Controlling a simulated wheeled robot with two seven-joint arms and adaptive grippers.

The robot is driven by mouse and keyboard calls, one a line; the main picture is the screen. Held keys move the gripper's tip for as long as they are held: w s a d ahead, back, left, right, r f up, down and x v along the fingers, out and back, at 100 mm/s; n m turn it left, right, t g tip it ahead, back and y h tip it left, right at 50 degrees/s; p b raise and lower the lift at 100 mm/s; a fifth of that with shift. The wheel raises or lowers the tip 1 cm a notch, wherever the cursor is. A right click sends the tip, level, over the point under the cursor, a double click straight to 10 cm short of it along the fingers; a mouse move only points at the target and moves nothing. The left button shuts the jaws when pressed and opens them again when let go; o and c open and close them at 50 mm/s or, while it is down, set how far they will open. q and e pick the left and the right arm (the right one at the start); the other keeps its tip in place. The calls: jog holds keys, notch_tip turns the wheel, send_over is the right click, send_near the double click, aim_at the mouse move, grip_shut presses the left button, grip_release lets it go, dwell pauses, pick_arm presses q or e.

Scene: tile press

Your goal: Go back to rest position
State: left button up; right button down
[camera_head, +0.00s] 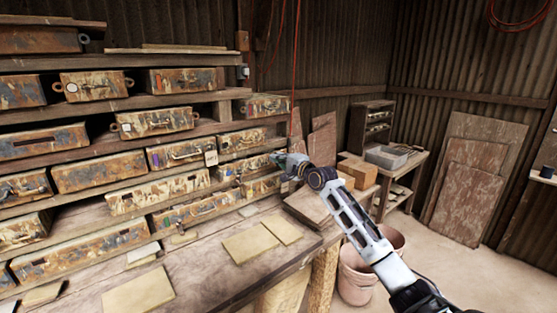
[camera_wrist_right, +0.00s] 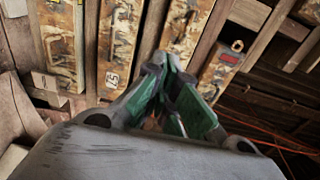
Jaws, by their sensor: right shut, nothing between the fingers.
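My right arm reaches in from the lower right in the head view. Its gripper (camera_head: 277,158) is in front of the right end of the shelf rack, near the rusty drawer-like boxes. In the right wrist view the green-padded fingers (camera_wrist_right: 172,85) come together with nothing held between them. A worn box with a small white tag (camera_wrist_right: 113,80) lies beyond the fingers; I cannot tell if they touch anything. My left gripper is not in view.
Wooden shelves hold several rusty metal boxes (camera_head: 98,172) at the left. The bench (camera_head: 205,275) below carries flat tan tiles (camera_head: 250,245). Pinkish buckets (camera_head: 356,280) stand right of the bench under my arm. A side table (camera_head: 412,163) and leaning boards (camera_head: 465,190) are farther back. Floor at the right is clear.

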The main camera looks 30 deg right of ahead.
dwell(0.6)
jog(key=s+a+f+n+g, duration=0.25)
jog(key=s+a+f, duration=0.3)
jog(key=f, duration=0.35)
jog(key=s+a+f+n+g, duration=0.2)
jog(key=s+a+f+n, duration=0.2)
jog(key=a+f, duration=0.4)
jog(key=s+a+f+n+g, duration=0.3)
jog(key=s+a+f+n, duration=0.15)
jog(key=f, duration=0.55)
jog(key=s+a+f+n+g, duration=0.2)
jog(key=s+a+f+n, duration=0.1)
jog(key=s, duration=0.7)
jog(key=s+a+f+n+g+h, duration=0.1)
jog(key=s+a+f+n+g, duration=0.15)
jog(key=s, duration=0.65)
jog(key=s+a+f+n+g, duration=0.2)
jog(key=s+a+f+n, duration=0.15)
jog(key=s, duration=0.65)
notch_tip(320, 180, down, 34)
jog(key=s+g, duration=0.2)
jog(key=s, duration=0.1)
jog(key=s+d+f, duration=0.2)
jog(key=s+f, duration=0.7)
jog(key=s, duration=0.2)
jog(key=s+d+f+g, duration=0.1)
jog(key=s+d+f, duration=0.1)
jog(key=s+f, duration=0.8)
jog(key=shift+s+d+m+h, duration=0.3)
jog(key=shift+s+d, duration=0.1)
